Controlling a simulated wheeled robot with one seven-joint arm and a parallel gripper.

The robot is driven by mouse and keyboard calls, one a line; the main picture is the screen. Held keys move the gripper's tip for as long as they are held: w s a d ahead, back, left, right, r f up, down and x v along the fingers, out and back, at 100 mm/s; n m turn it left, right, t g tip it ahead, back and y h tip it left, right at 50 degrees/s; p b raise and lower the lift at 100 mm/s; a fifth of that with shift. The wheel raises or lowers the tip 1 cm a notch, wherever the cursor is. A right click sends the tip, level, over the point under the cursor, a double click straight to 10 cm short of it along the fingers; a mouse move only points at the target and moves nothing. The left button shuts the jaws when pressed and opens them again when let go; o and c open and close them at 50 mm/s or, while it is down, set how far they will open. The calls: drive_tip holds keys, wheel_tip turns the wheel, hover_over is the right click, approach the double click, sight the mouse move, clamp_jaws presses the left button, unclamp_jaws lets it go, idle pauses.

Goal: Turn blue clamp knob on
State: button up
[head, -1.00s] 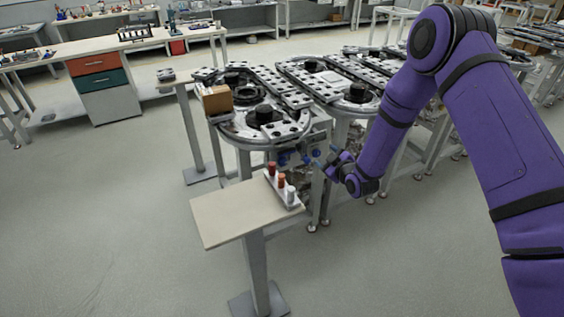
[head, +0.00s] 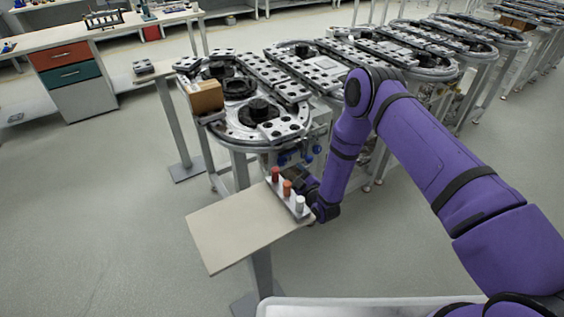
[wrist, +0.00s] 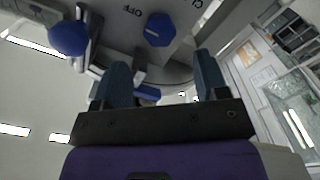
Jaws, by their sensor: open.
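In the wrist view a blue many-sided knob (wrist: 158,30) sits on a grey panel, with an upside-down "OFF" mark beside it and a cut-off label that seems to read "CL". My gripper (wrist: 163,72) is open, its two fingers spread below the knob in the picture and apart from it. Another blue part (wrist: 148,94) shows between the fingers, partly hidden. In the head view several small blue knobs (head: 308,153) are at the front of the ring track, and my gripper (head: 298,180) is just below them, partly hidden by the tubes. Which one is the clamp knob is unclear there.
A blue ball-ended part (wrist: 68,38) is left of the knob in the wrist view. A beige side table (head: 235,228) stands in front, with a rack (head: 290,202) of red, orange and white tubes close to my gripper. A cardboard box (head: 205,97) sits on the track (head: 240,130).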

sight(284, 163)
drive_tip(key=x, duration=0.7)
drive_tip(key=shift+w+a, duration=0.15)
drive_tip(key=shift+w, duration=0.15)
drive_tip(key=c, duration=0.9)
